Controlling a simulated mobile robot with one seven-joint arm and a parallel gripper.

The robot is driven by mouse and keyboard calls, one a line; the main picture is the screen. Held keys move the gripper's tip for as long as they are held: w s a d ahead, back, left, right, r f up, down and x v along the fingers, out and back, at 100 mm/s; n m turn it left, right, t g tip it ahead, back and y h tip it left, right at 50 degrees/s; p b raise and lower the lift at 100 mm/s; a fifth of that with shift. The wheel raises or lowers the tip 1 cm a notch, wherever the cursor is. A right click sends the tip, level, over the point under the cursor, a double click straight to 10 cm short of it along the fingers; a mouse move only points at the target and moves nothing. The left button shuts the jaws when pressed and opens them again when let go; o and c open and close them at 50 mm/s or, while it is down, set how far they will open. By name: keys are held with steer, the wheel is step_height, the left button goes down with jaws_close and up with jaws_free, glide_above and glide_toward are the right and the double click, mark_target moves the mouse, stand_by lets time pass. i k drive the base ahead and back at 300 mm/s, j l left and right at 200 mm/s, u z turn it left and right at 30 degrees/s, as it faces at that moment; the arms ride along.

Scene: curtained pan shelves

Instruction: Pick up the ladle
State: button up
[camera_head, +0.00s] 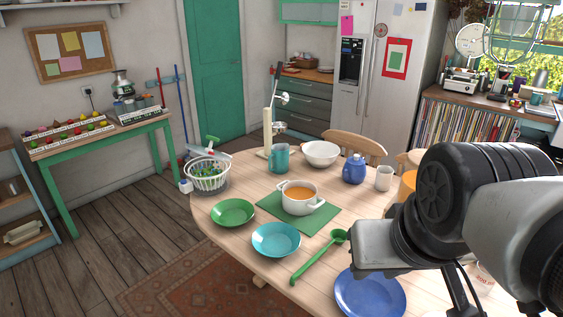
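A green ladle (318,257) lies on the wooden dining table, its round bowl toward the back right and its handle toward the front edge. It is right of the turquoise bowl (276,240) and above the blue plate (370,293). My gripper (378,250) shows as a grey end piece at the right, over the table and right of the ladle in the picture. Its fingers cannot be made out, so open or shut is unclear. No contact with the ladle is visible.
A white pot of orange soup (299,196) stands on a green mat (320,219) behind the ladle. A green plate (233,212), teal mug (279,158), white bowl (321,154), blue teapot (354,169) and white cup (384,178) are also on the table. A chair (357,147) stands behind.

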mark_target(339, 236)
steer(key=z, duration=0.85)
steer(key=j+z, duration=0.25)
steer(key=z, duration=0.2)
steer(key=j+z, duration=0.25)
steer(key=z, duration=0.25)
steer(key=j+z, duration=0.2)
steer(key=z, duration=0.25)
steer(key=k+j+z, duration=0.65)
steer(key=j, duration=0.2)
steer(key=k+j+z, duration=0.1)
steer(key=k+j, duration=0.6)
steer(key=j, duration=0.1)
